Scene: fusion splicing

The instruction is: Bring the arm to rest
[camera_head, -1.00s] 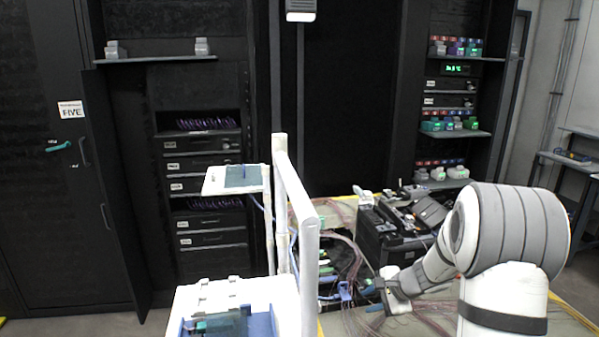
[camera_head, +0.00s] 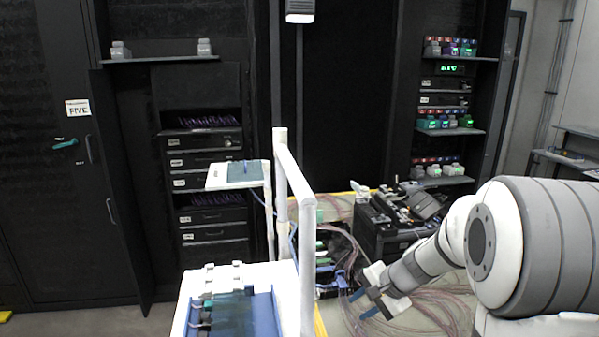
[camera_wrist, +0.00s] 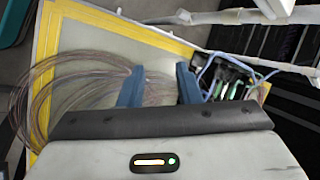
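My gripper (camera_head: 363,303) is at the lower middle right of the head view, over the table among loose fibre loops. Its two blue fingers stand apart with nothing between them. In the wrist view my gripper (camera_wrist: 157,88) also shows the two blue fingers spread, with the table and fibres beyond them. My arm reaches in from the right side of the head view.
A black splicer-like machine (camera_head: 384,228) stands on the table behind my gripper. Coiled fibres (camera_wrist: 75,95) lie on the yellow-edged table (camera_wrist: 95,38). A white rail (camera_head: 305,240) and a white cart with a blue tray (camera_head: 262,305) stand left. Dark racks line the back.

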